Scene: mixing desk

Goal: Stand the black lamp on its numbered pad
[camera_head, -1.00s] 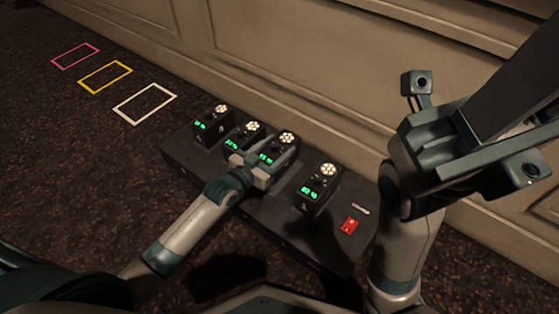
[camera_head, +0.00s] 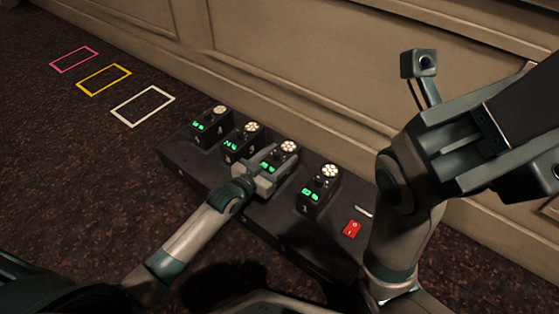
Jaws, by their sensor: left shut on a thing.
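Several black box-shaped units with green lit digits and round pale lamp heads stand on a dark low desk (camera_head: 260,218). They are the far-left unit (camera_head: 207,126), the second (camera_head: 240,143), the third (camera_head: 284,160) and the right one (camera_head: 319,188). I cannot tell which is the black lamp of the task. My left gripper (camera_head: 270,172) is shut on the third unit, at its lower front; the fingers hide part of it. That unit seems upright at the desk top; whether it touches the desk is unclear. I see no numbered pad that I can single out.
A red switch (camera_head: 351,229) sits at the desk's right end. White (camera_head: 143,105), yellow (camera_head: 104,79) and pink (camera_head: 74,59) outlines lie on the open carpet at upper left. A panelled wall (camera_head: 330,60) runs behind the desk. My right arm (camera_head: 410,200) fills the right side.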

